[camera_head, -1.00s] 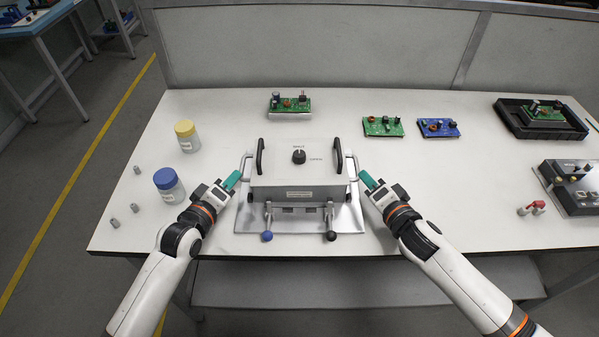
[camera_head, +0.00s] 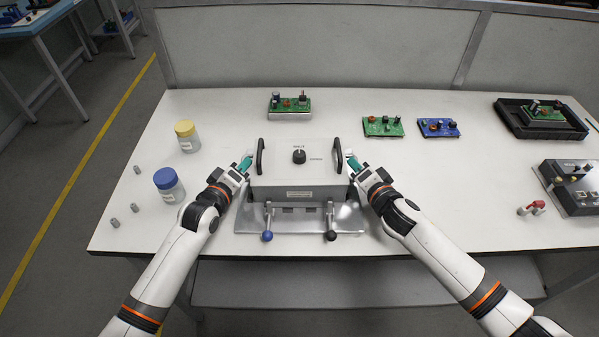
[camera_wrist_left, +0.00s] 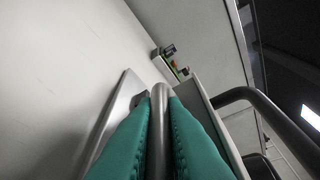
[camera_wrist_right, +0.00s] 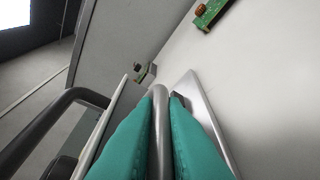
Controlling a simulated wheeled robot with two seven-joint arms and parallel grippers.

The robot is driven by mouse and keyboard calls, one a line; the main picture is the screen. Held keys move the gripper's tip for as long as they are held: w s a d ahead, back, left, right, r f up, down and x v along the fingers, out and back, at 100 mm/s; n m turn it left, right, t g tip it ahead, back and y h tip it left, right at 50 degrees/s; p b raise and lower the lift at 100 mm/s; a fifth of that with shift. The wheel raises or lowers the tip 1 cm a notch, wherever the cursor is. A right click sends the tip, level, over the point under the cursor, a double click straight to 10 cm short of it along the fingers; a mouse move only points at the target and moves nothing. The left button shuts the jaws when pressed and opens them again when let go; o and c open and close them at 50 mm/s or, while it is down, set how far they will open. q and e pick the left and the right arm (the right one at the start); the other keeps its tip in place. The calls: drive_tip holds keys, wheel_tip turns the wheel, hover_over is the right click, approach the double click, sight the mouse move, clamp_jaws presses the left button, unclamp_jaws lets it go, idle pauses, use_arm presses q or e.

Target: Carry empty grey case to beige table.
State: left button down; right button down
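The grey case (camera_head: 285,173) is a box with a pale lid and a dark knob. It stands on a metal plate near the front middle of the pale table (camera_head: 430,190). My left gripper (camera_head: 245,163) is at its left side; in the left wrist view its teal fingers are closed around a grey tube handle (camera_wrist_left: 158,135). My right gripper (camera_head: 353,162) is at its right side; in the right wrist view its fingers are closed around the matching handle (camera_wrist_right: 162,135). The case's inside is hidden. I cannot identify a separate beige table.
Two clamp levers (camera_head: 267,236) stick out in front. Yellow-lidded (camera_head: 188,143) and blue-lidded (camera_head: 170,192) jars stand left. Circuit boards (camera_head: 383,127) lie behind and right; a black tray (camera_head: 510,118) is far right. A blue-topped table (camera_head: 30,22) stands at upper left.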

use_arm(q)
drive_tip(key=shift+r, duration=0.15)
use_arm(e)
drive_tip(key=shift+r, duration=0.15)
